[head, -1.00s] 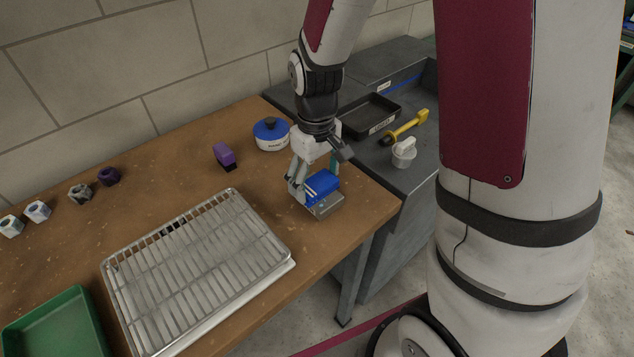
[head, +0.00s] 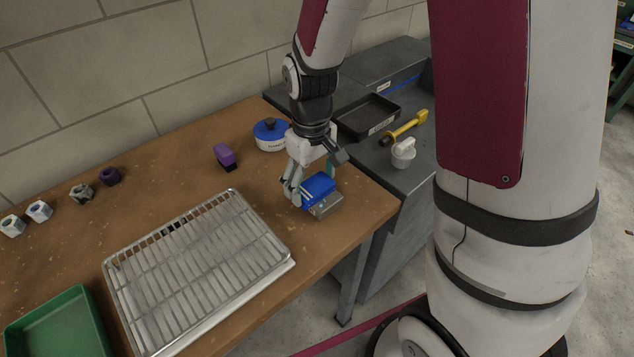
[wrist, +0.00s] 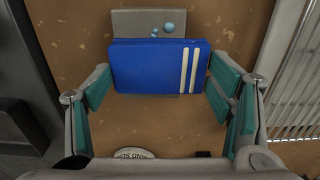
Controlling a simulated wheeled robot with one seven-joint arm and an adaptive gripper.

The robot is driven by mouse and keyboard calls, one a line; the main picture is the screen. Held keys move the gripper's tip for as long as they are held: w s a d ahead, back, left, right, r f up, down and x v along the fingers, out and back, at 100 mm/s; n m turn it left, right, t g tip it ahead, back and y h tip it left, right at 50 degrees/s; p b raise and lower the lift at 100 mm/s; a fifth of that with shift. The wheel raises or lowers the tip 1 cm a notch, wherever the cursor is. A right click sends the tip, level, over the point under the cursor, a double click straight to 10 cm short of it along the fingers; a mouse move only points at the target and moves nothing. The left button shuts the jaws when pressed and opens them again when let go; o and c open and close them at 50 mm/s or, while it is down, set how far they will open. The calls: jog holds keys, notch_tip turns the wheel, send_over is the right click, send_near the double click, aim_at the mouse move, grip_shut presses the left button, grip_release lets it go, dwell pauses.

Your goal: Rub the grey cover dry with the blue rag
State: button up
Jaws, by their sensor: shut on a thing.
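The blue rag (head: 318,187), a folded block with two white stripes, is between the fingers of my gripper (head: 312,188), which is shut on it. In the wrist view the rag (wrist: 150,66) spans between the teal finger pads of my gripper (wrist: 160,85). The grey cover (head: 327,207) lies on the table under the rag, partly hidden by it. In the wrist view the cover (wrist: 135,22) sticks out beyond the rag's far edge, with a few light-blue drops (wrist: 168,27) on its bare part. Whether rag and cover touch is hard to tell.
A wire rack on a tray (head: 200,270) lies to the left, and a green tray (head: 60,325) beyond it. A blue-lidded pot (head: 270,135) and a purple block (head: 225,156) stand behind. A black tray (head: 368,117) and a yellow-handled tool (head: 405,127) are on the grey bench.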

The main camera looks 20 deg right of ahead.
jog(key=shift+w+d, duration=0.1)
jog(key=shift+d, duration=0.4)
jog(key=shift+f, duration=0.1)
jog(key=shift+a, duration=0.2)
jog(key=shift+s+a, duration=0.25)
jog(key=shift+a, duration=0.35)
jog(key=shift+d, duration=0.15)
jog(key=shift+w+d, duration=0.3)
jog(key=shift+d, duration=0.3)
jog(key=shift+s+a, duration=0.1)
jog(key=shift+a, duration=0.05)
jog(key=shift+s+a+p, duration=0.2)
jog(key=shift+a+p, duration=0.15)
jog(key=shift+a, duration=0.25)
jog(key=shift+d, duration=0.15)
